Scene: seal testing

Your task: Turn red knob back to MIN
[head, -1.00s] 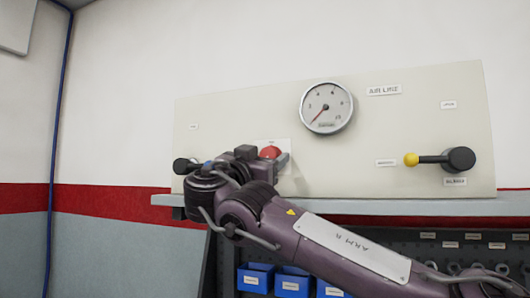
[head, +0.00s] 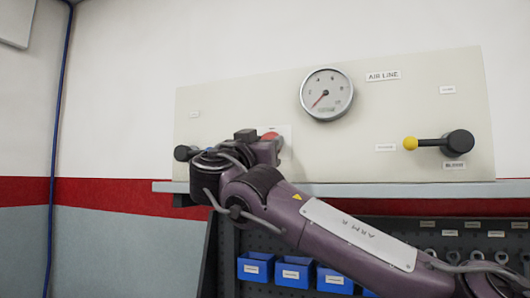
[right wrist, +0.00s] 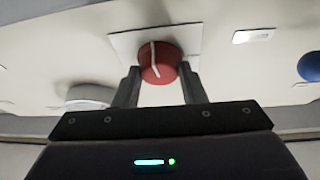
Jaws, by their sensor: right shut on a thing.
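The red knob (head: 269,135) sits on a pale square plate on the panel, its lower part hidden behind my right gripper (head: 272,144) in the head view. In the right wrist view the round knob (right wrist: 161,64) shows a white pointer line running up toward the top of the picture, tilted slightly left. The fingers of my right gripper (right wrist: 160,75) are on both sides of the knob, shut on it. The MIN mark cannot be read. A round gauge (head: 327,94) above right has its red needle pointing to the lower left. My left gripper is not in view.
The cream panel (head: 230,108) stands on a grey shelf (head: 400,191). Blue bins (head: 294,275) hang below the shelf. The panel's front between gauge and lever is clear.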

